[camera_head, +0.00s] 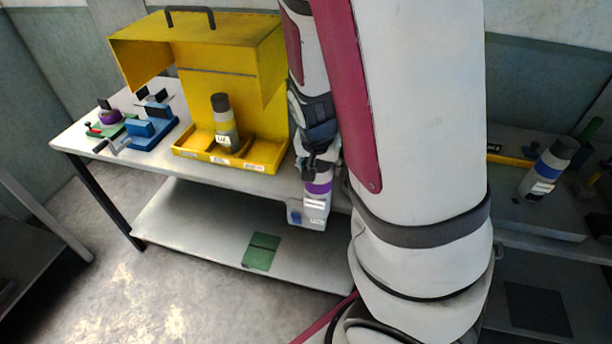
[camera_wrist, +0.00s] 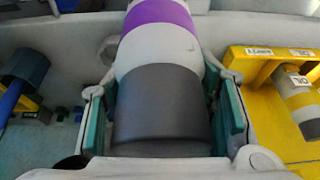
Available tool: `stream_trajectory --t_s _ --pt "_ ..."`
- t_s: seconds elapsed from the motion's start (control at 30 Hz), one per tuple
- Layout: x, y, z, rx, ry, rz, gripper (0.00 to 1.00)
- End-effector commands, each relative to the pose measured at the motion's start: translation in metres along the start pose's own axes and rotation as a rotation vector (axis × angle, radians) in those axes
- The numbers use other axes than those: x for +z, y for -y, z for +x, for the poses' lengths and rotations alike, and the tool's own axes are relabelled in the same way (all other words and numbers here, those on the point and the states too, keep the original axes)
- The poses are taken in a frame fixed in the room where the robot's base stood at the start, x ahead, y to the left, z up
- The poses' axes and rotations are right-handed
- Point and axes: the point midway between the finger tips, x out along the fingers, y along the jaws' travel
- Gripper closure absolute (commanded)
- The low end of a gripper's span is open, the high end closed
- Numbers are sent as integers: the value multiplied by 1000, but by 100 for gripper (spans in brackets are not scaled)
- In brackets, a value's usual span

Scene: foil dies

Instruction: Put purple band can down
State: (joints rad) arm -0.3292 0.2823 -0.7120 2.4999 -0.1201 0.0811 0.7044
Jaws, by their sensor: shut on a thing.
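The purple band can (camera_head: 318,188) has a light grey body, a purple band and a white label. It is at the front right of the workbench, partly hidden behind my arm. In the wrist view the can (camera_wrist: 155,55) fills the middle, with its dark grey end toward the camera. My gripper (camera_wrist: 163,115) is shut on the can, with one green-padded finger on each side of the dark end. In the head view my gripper (camera_head: 319,165) is above the can. Whether the can's base touches anything cannot be told.
A yellow hooded station (camera_head: 217,90) holds a grey can with a dark cap (camera_head: 224,122). Blue and green fixtures (camera_head: 142,130) stand left of it. A pale box (camera_head: 308,220) is just below the held can. A blue-banded can (camera_head: 547,168) stands at right. The lower shelf has a green plate (camera_head: 261,251).

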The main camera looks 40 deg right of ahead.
Motion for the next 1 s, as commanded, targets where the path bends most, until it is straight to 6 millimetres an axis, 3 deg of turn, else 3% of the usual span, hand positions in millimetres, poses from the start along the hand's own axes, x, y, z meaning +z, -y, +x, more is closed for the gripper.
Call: stream_trajectory --t_s 0.63,0.8,1.0 --pt "-103 76 59 0 -2 2 94" --pt "-115 85 66 -1 -1 0 94" --pt "-110 85 78 2 3 -2 94"
